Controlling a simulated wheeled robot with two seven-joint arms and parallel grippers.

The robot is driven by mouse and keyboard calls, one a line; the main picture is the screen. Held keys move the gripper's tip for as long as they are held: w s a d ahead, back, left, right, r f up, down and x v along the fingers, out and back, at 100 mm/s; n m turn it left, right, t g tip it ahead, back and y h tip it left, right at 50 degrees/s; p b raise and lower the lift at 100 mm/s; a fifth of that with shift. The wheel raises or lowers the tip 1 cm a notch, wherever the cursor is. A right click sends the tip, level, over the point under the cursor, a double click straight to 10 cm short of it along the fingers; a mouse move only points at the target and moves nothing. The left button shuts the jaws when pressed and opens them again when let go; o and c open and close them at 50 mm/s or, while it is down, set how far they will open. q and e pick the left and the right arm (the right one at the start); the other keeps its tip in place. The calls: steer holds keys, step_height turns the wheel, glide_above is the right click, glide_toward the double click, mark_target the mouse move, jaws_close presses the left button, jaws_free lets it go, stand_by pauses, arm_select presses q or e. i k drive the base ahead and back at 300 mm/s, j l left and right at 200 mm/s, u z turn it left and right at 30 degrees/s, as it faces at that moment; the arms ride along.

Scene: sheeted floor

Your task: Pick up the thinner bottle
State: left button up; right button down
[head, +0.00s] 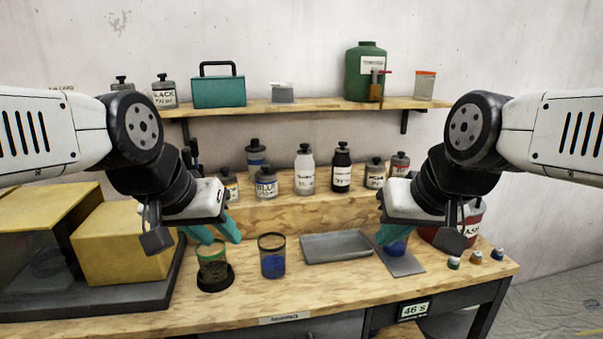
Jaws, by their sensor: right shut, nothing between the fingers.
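I cannot read which bottle is labelled thinner. A white bottle with a dark cap (304,172) and a black bottle with a white label (341,170) stand upright side by side on the wooden riser. A green jug with a white label (366,82) stands on the wall shelf. My left gripper (213,236) is open and empty, its teal fingers apart, above a cup with a green band (212,262).
Paint jars (266,183) and a red-labelled bottle (400,163) also stand on the riser. A grey tray (337,247) and a blue-filled cup (272,258) sit on the bench. Yellow boxes (122,245) are at left, a red bin (470,225) at right.

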mark_target(304, 165)
steer(key=l+z, duration=0.6)
steer(key=l+u, duration=0.1)
steer(key=u, duration=0.85)
steer(key=i+l+u, duration=0.1)
steer(key=u, duration=0.35)
steer(key=i+l+u, duration=0.15)
steer(key=u, duration=0.3)
steer(key=i+l, duration=0.05)
steer(key=i, duration=0.05)
